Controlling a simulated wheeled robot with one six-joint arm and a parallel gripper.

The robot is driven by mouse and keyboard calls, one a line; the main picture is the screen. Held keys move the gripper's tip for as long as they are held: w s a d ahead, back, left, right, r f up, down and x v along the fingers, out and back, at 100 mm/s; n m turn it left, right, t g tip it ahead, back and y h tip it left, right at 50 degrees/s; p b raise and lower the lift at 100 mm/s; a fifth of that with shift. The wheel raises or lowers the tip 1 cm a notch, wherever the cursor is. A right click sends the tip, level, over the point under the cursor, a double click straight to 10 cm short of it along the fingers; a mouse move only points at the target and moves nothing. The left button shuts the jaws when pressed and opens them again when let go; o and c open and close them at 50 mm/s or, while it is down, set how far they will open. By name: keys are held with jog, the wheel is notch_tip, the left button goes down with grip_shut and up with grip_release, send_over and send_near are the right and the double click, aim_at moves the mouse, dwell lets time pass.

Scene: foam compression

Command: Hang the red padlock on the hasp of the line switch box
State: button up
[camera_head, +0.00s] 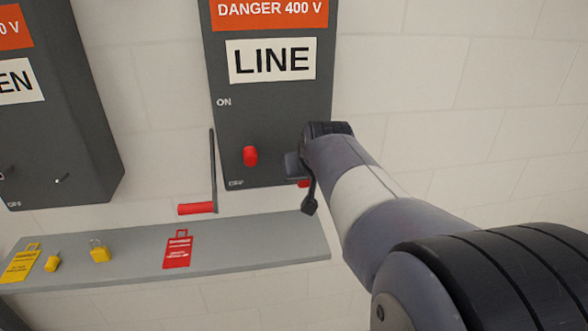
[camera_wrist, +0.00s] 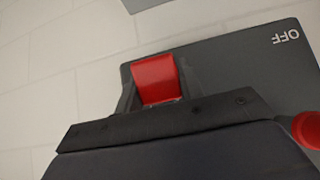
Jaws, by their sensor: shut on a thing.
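The line switch box (camera_head: 277,116) is dark grey, with a LINE label, on the wall in the head view. It also shows in the wrist view (camera_wrist: 240,75), upside down. My gripper (camera_head: 303,172) is at the box's lower right corner. In the wrist view my gripper (camera_wrist: 155,90) is shut on the red padlock (camera_wrist: 155,78), whose red body shows between the fingers in front of the box. Only a small red part of the padlock (camera_head: 304,184) shows in the head view. I cannot make out its shackle or the hasp, which may be hidden by my gripper.
A red knob (camera_head: 250,156) and a side lever with a red grip (camera_head: 197,208) are on the line box. A grey shelf (camera_head: 130,267) below holds a red tag (camera_head: 178,249), a yellow padlock (camera_head: 99,251) and other yellow items. Another grey box (camera_head: 65,125) hangs left.

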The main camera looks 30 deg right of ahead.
jog(key=o, duration=1.1)
jog(key=v, duration=1.1)
jog(key=shift+b, duration=0.4)
jog(key=shift+f, duration=0.15)
jog(key=x, duration=1)
jog(key=shift+w+p, duration=0.2)
jog(key=shift+p, duration=0.55)
jog(key=shift+s+a+r, duration=0.15)
jog(key=shift+s+r, duration=0.15)
jog(key=shift+s, duration=0.45)
